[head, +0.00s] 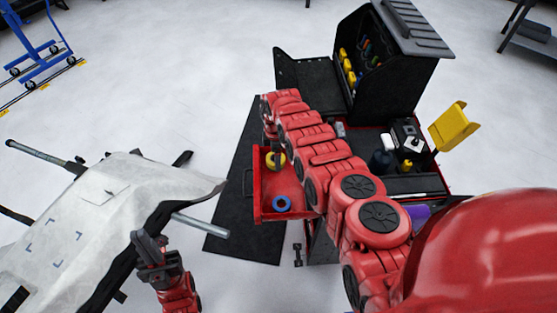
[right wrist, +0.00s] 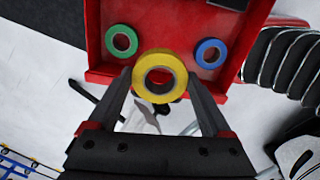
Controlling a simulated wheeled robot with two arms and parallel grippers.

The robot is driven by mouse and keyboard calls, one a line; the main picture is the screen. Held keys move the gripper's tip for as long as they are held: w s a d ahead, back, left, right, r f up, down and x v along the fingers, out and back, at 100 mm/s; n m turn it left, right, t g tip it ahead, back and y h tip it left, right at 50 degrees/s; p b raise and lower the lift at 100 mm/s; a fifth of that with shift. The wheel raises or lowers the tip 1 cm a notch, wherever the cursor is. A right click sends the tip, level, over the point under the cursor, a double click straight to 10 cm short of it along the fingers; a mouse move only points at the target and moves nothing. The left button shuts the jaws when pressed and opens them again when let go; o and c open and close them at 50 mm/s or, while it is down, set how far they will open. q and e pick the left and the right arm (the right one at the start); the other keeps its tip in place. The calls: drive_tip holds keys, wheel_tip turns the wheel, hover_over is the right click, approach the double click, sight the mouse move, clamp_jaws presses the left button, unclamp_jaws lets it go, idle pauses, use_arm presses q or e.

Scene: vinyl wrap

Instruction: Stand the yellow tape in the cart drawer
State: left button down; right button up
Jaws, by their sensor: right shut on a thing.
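The yellow tape (right wrist: 160,77) is a ring gripped between the fingertips of my right gripper (right wrist: 159,85). In the head view the yellow tape (head: 277,161) shows over the far part of the open red cart drawer (head: 263,214). My right gripper (head: 271,143) is partly covered by its own arm there. I cannot tell whether the tape touches the drawer floor. My left gripper (head: 155,249) is away from the drawer, beside the draped white sheet, with its fingers apart and empty.
A blue tape (head: 281,204) lies in the drawer; in the right wrist view the blue tape (right wrist: 210,53) and a green tape (right wrist: 121,41) flank the yellow one. The cart top holds bottles and tools. A white-covered panel (head: 95,215) stands at left.

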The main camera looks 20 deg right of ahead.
drive_tip(key=f+n, duration=0.1)
drive_tip(key=s+f, duration=0.1)
drive_tip(key=f+n, duration=0.1)
drive_tip(key=shift+s+d+f+n, duration=0.15)
drive_tip(key=shift+s+d+n, duration=0.15)
drive_tip(key=shift+s+d, duration=0.1)
wheel_tip(320, 180, down, 8)
drive_tip(key=b, duration=0.7)
drive_tip(key=shift+b, duration=0.3)
drive_tip(key=shift+d+f+b, duration=0.1)
drive_tip(key=shift+f+b, duration=0.55)
drive_tip(key=shift+b, duration=0.1)
idle(0.3)
drive_tip(key=o, duration=1.2)
drive_tip(key=shift+c, duration=0.2)
wheel_tip(320, 180, up, 18)
drive_tip(key=shift+f+p, duration=0.25)
drive_tip(key=shift+p, duration=0.4)
